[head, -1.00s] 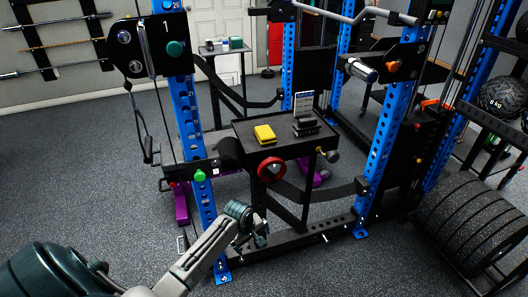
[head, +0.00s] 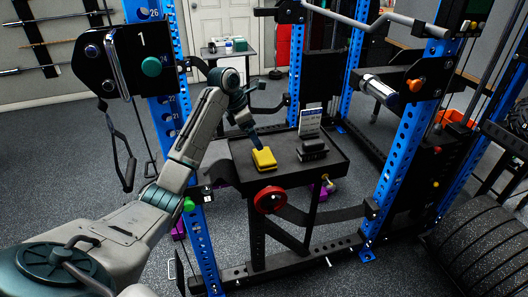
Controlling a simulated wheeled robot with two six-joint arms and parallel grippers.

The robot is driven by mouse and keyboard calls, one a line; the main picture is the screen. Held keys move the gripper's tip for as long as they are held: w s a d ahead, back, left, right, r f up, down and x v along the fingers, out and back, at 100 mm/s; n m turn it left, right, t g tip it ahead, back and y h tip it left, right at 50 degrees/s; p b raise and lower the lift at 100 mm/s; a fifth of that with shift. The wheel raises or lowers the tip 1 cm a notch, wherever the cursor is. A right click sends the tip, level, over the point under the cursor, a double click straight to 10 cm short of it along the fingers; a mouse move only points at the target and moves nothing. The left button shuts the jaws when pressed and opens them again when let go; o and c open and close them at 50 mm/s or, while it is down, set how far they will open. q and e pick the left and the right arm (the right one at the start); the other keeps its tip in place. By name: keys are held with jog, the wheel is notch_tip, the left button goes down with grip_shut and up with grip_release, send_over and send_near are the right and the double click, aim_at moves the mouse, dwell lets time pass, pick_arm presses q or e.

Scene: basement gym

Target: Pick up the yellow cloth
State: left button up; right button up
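The yellow cloth (head: 264,158) lies folded on the left part of a black tray-like shelf (head: 285,177) inside the rack. My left arm comes in from the lower left and reaches over the rack's front post. My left gripper (head: 257,144) points down at the far left edge of the cloth, touching it or very close. Its fingertips are small and partly hidden, so I cannot tell whether they are open or shut. My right gripper is not in view.
A small sign (head: 310,122) stands behind dark stacked items (head: 312,150) on the shelf, right of the cloth. Blue rack posts (head: 405,140) stand on both sides. A red knob (head: 270,200) is below the shelf front. A side table (head: 230,52) stands behind.

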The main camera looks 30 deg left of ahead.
aim_at(264, 155)
pick_arm(q)
jog(key=d+f, duration=0.2)
jog(key=f, duration=0.1)
jog(key=shift+w+f, duration=0.2)
jog(key=shift+w+f+p, duration=0.15)
jog(key=shift+f+p, duration=0.15)
jog(key=shift+f, duration=0.05)
jog(key=p+x, duration=0.1)
jog(key=x, duration=0.3)
jog(key=shift+a+f, duration=0.1)
jog(key=shift+f, duration=0.4)
jog(key=shift+w+f, duration=0.1)
jog(key=shift+f, duration=0.05)
jog(key=shift+c, duration=0.2)
jog(key=c, duration=0.7)
jog(key=shift+o, duration=0.2)
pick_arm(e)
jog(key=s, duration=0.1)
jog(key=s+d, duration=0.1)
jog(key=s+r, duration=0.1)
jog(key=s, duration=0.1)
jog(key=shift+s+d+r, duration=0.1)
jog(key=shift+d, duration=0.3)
